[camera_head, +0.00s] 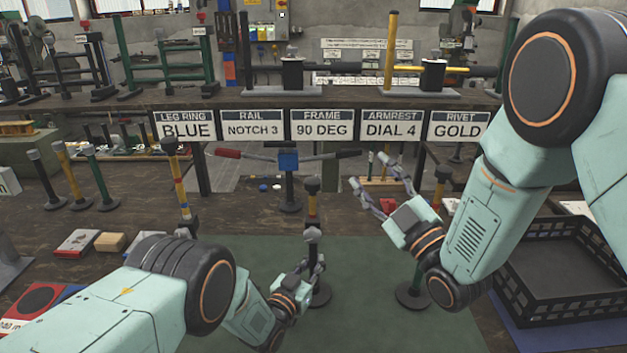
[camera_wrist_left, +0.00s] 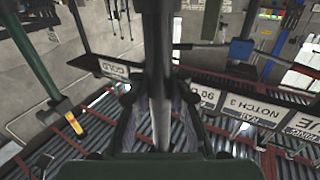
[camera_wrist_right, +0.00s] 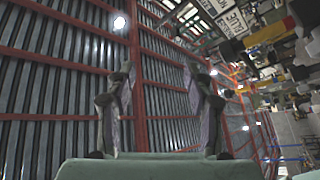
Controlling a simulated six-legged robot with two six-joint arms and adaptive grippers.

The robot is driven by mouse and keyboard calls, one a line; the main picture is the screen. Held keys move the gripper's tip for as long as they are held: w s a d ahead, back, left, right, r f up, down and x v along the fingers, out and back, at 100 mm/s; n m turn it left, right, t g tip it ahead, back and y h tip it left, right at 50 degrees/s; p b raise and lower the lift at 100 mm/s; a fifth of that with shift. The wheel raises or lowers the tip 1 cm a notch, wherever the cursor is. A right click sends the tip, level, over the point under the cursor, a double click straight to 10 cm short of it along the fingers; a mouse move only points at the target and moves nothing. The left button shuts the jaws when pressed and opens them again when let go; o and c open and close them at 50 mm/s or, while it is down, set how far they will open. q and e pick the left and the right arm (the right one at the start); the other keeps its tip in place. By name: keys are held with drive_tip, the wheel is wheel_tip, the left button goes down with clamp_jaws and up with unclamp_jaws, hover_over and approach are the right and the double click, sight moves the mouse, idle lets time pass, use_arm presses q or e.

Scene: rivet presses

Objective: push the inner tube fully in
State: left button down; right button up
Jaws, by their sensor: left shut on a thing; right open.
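An upright leg tube (camera_head: 312,237) stands on a round dark foot in the middle of the green mat. Its inner tube (camera_head: 312,206), banded yellow and red, sticks up out of the darker outer part and ends in a black cap (camera_head: 311,185). My left gripper (camera_head: 314,268) is shut around the lower part of this leg. In the left wrist view the grey post (camera_wrist_left: 158,75) runs between its fingers. My right gripper (camera_head: 369,172) is open and empty, right of the cap and apart from it. The right wrist view shows nothing between its fingers (camera_wrist_right: 160,80).
Another banded leg (camera_head: 183,195) stands at left, and one more on a round foot (camera_head: 414,293) stands by my right arm. A black crate (camera_head: 560,318) is at right. A blue clamp stand (camera_head: 288,162) is behind. Signs (camera_head: 321,127) hang behind.

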drive_tip(key=m+g, duration=0.1)
drive_tip(key=m+g+y, duration=0.2)
drive_tip(key=m+g, duration=0.3)
approach(319, 185)
drive_tip(key=x, duration=1.1)
drive_tip(key=shift+w+a, duration=0.25)
drive_tip(key=shift+a, duration=0.05)
clamp_jaws()
